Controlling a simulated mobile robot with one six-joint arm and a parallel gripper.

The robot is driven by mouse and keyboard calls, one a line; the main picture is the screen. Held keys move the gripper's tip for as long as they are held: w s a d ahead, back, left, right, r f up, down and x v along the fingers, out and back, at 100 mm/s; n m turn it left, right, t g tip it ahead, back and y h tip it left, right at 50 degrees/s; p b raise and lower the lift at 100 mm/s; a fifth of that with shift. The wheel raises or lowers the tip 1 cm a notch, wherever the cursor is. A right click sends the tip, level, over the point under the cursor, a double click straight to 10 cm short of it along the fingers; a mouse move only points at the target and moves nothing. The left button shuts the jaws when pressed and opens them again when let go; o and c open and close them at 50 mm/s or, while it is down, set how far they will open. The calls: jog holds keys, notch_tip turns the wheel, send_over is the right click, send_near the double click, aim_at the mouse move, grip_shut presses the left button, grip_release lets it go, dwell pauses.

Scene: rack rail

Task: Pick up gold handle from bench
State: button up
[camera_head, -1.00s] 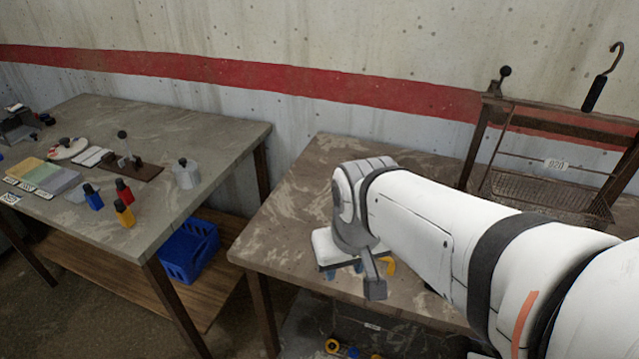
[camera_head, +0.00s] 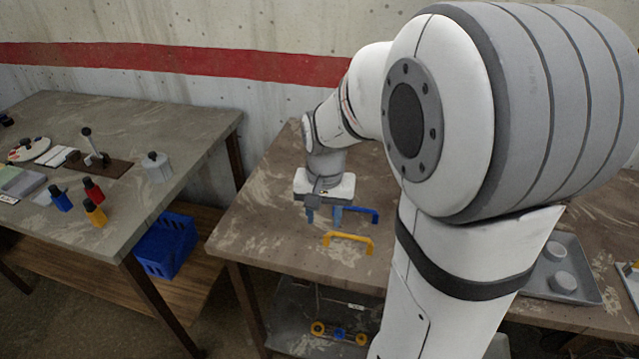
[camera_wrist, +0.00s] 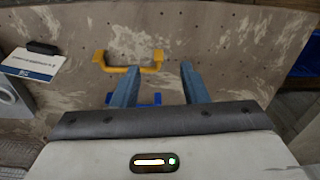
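The gold handle (camera_head: 348,238) lies on the brown bench (camera_head: 255,228), near its front edge. It also shows in the wrist view (camera_wrist: 115,69), ahead of the fingertips and mostly to the left of centre. My gripper (camera_head: 323,215) is open, with its two blue fingers apart and nothing seen between their tips. In the wrist view my gripper (camera_wrist: 158,70) points toward the handle, with the left fingertip close to its bar in the picture. Whether they touch cannot be told.
A blue handle (camera_head: 365,215) lies behind the gold one, close to my right finger; it shows between the fingers in the wrist view (camera_wrist: 148,99). A grey tray (camera_head: 575,290) stands at the right. The bench left of my gripper is clear.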

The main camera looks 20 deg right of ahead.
aim_at(327, 237)
jog(key=shift+w+d+f+m, duration=0.3)
jog(key=shift+w+d+f, duration=0.1)
jog(key=shift+w+f, duration=0.2)
jog(key=shift+w+d+f+m, duration=0.3)
jog(key=shift+w+d+f, duration=0.15)
jog(key=shift+f, duration=0.1)
notch_tip(327, 237, down, 8)
jog(key=shift+r, duration=0.1)
grip_shut()
